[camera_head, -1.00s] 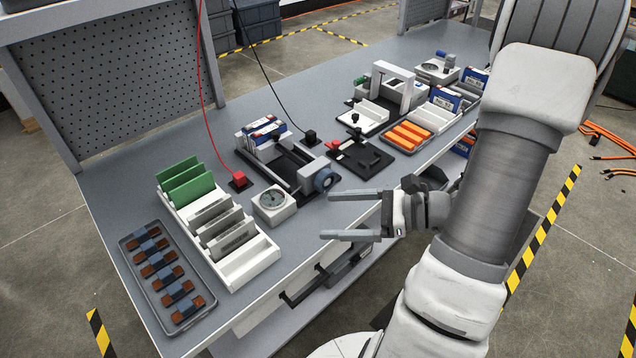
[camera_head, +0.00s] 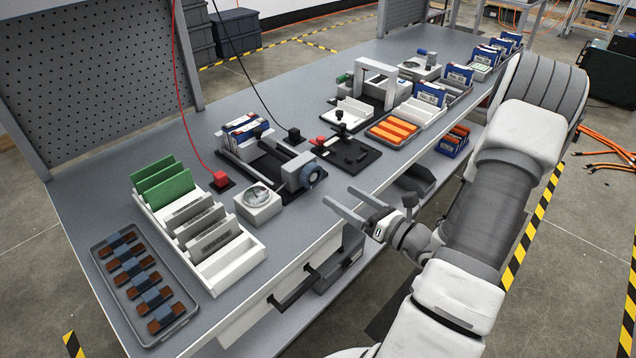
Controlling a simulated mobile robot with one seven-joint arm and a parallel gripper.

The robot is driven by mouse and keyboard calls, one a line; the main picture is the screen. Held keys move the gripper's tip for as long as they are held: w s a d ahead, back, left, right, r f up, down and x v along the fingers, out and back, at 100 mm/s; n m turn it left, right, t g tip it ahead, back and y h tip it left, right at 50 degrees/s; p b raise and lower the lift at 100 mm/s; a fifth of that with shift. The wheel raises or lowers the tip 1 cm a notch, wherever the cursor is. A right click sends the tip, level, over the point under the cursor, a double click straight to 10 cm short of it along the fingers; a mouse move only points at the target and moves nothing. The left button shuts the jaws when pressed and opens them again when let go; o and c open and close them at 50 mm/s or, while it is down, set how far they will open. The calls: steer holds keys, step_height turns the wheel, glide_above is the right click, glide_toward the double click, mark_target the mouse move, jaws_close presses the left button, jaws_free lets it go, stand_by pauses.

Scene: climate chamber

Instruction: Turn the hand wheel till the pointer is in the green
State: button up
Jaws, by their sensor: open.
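The hand wheel (camera_head: 311,176) is a blue-grey disc on the front end of a dark clamp fixture (camera_head: 262,160) near the table's front edge. A white box with a round dial gauge (camera_head: 257,197) stands just left of it. The dial is too small to read the pointer or any green zone. My gripper (camera_head: 338,198) is open and empty, in front of the table edge. Its fingers point up and left, below and right of the wheel, and appear apart from it.
A white rack (camera_head: 235,265) with green and grey boards and a grey tray (camera_head: 187,313) of brown-blue parts stand at the left. A black fixture (camera_head: 355,158) and an orange-filled tray (camera_head: 396,131) lie to the right. A drawer handle (camera_head: 292,290) juts from the table front.

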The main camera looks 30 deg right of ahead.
mark_target(314, 179)
steer(key=b+x, duration=0.1)
steer(key=x, duration=0.7)
steer(key=shift+w+a, duration=0.15)
steer(key=shift+w, duration=0.2)
